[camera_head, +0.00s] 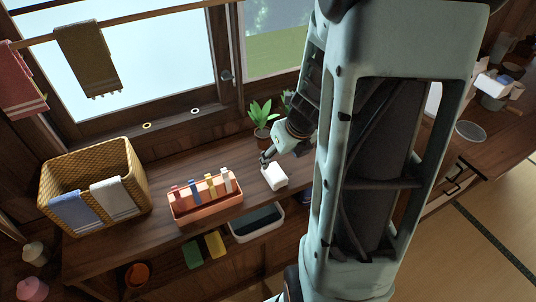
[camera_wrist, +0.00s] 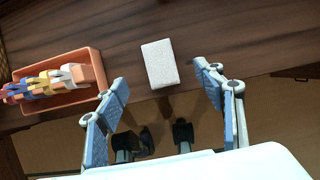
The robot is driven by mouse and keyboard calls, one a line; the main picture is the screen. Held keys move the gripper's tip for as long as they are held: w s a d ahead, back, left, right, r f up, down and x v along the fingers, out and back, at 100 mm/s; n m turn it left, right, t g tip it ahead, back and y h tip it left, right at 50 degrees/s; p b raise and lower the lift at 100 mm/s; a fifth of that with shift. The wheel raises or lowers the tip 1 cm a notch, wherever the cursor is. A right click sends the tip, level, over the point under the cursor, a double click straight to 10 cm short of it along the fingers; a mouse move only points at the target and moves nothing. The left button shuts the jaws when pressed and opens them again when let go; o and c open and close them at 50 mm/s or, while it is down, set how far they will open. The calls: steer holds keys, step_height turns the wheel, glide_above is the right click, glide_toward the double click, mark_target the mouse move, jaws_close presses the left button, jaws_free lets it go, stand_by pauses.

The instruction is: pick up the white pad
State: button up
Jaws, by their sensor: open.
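The white pad (camera_wrist: 160,63) is a small white block lying on the brown wooden counter, close to its front edge. In the head view the white pad (camera_head: 274,176) sits to the right of the orange tray, just below my gripper. My gripper (camera_wrist: 166,82) is open and empty, with its two blue-padded fingers apart to the left and right of the pad and lower in the wrist view. The fingers do not appear to touch the pad. In the head view my gripper (camera_head: 266,158) is partly hidden by my arm.
An orange tray (camera_wrist: 60,108) with several coloured pegs stands left of the pad. A wicker basket (camera_head: 90,160) with towels stands farther left. A potted plant (camera_head: 262,120) stands behind my gripper, near the window. A grey-white bin (camera_head: 240,238) lies below the counter front.

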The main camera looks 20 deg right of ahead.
mark_target(274, 170)
steer(key=b+x, duration=0.1)
steer(key=x, duration=0.1)
steer(key=b+x, duration=0.2)
steer(key=x, duration=0.1)
steer(key=shift+s+a+f, duration=0.1)
steer(key=shift+f, duration=0.3)
steer(key=b+x, duration=0.2)
steer(key=x, duration=0.2)
steer(key=shift+s+f, duration=0.15)
steer(key=shift+w+f+b, duration=0.25)
steer(key=shift+f+b, duration=0.1)
steer(key=shift+f, duration=0.05)
steer(key=shift+c, duration=0.6)
steer(key=c, duration=1)
